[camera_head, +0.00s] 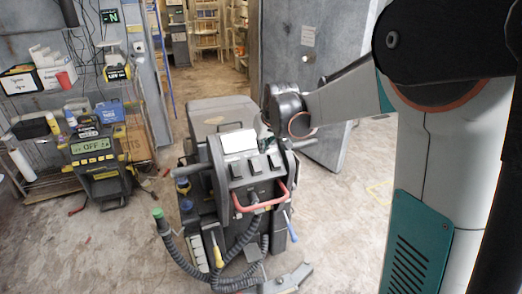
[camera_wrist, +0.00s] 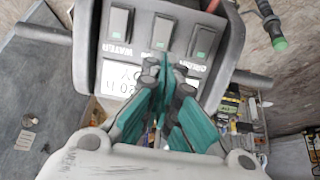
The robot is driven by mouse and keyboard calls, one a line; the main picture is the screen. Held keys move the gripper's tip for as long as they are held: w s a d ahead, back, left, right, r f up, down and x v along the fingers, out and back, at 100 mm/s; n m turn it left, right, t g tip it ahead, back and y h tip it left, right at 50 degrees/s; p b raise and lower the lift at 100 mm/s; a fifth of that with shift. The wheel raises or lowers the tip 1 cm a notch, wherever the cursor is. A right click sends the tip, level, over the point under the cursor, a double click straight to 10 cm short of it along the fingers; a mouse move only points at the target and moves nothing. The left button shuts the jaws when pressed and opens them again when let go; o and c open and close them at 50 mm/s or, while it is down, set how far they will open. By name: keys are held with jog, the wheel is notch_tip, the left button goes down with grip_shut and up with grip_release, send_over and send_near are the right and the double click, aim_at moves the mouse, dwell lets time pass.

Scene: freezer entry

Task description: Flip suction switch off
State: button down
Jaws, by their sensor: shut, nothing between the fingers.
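A grey floor-cleaning machine (camera_head: 222,112) stands mid-floor with a slanted panel of three dark rocker switches (camera_head: 256,165) and a red handle (camera_head: 262,197). In the wrist view the panel is upside down, with a left switch (camera_wrist: 120,22), a middle switch (camera_wrist: 162,30) and a right switch (camera_wrist: 202,43), each with a green mark. "WATER" shows under the left one; I cannot tell which is suction. My gripper (camera_wrist: 165,72) is shut and empty, its tips in front of the panel near the middle switch. Contact cannot be told. In the head view its fingertips are not clear.
A battery charger (camera_head: 95,150) with a green "OFF" display stands at the left by a cluttered wire shelf (camera_head: 60,93). Grey hoses (camera_head: 190,262) hang from the machine's front. An open metal door (camera_head: 305,50) stands behind it. Bare floor (camera_head: 120,245) lies front left.

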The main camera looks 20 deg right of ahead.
jog(key=v, duration=0.4)
jog(key=shift+w+p, duration=0.25)
jog(key=shift+p, duration=0.05)
jog(key=s+a+r+b, duration=0.1)
jog(key=s+a, duration=0.2)
jog(key=s, duration=0.5)
jog(key=s+a+r+b, duration=0.1)
jog(key=s+a+r, duration=0.1)
jog(key=s, duration=0.7)
jog(key=s+a+f+b, duration=0.1)
jog(key=s+f, duration=0.2)
jog(key=s, duration=0.4)
jog(key=s+a+f+t+b, duration=0.1)
jog(key=s+f, duration=0.2)
jog(key=s, duration=0.4)
jog(key=shift+s+a, duration=0.15)
jog(key=shift+a, duration=0.1)
jog(key=shift+d, duration=0.1)
